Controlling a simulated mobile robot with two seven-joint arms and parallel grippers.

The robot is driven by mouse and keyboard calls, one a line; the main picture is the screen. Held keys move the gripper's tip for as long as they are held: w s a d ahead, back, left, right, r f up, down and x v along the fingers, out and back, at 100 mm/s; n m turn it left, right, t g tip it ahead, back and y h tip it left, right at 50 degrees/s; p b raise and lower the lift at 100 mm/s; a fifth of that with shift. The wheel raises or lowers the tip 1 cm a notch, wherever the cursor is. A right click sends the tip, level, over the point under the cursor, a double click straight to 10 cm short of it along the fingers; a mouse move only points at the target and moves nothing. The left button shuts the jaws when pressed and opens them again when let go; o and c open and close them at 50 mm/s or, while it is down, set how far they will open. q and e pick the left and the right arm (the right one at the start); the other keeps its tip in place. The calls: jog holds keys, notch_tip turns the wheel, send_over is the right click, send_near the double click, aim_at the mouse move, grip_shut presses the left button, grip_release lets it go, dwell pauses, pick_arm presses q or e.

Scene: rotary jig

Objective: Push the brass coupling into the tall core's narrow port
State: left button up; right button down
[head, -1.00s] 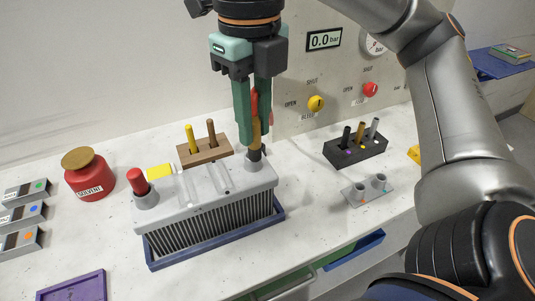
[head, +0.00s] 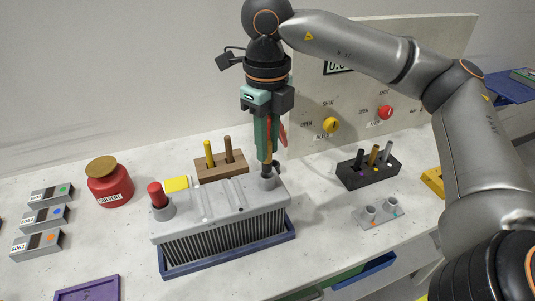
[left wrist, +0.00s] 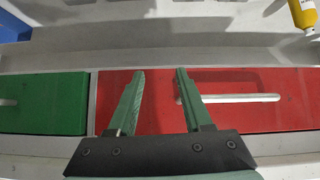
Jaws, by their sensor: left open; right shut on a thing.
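The tall core is a grey finned block (head: 222,218) in a blue tray (head: 228,259). A port (head: 267,183) stands up at the right end of its top, and a second port (head: 163,211) at the left end holds a red plug (head: 157,193). My right gripper (head: 267,155) is shut on the brass coupling (head: 267,161), upright over the right-end port. The coupling's dark lower end meets the port mouth; I cannot tell how deep it sits. My left gripper (left wrist: 156,90) is open and empty in the left wrist view, before red and green drawer fronts.
A wooden rack (head: 221,166) stands behind the core and a black rack (head: 368,171) to its right. A grey two-socket stand (head: 381,217) is near the front edge. A red solvent jar (head: 109,186) is at left. A valve panel (head: 360,100) rises behind.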

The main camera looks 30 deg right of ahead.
jog(key=f, duration=0.3)
jog(key=shift+w+d+f, duration=0.3)
jog(key=shift+w+f, duration=0.05)
jog(key=shift+w, duration=0.05)
jog(key=shift+f, duration=0.3)
jog(key=shift+f, duration=0.15)
jog(key=c, duration=0.7)
grip_release()
jog(key=shift+c, duration=0.2)
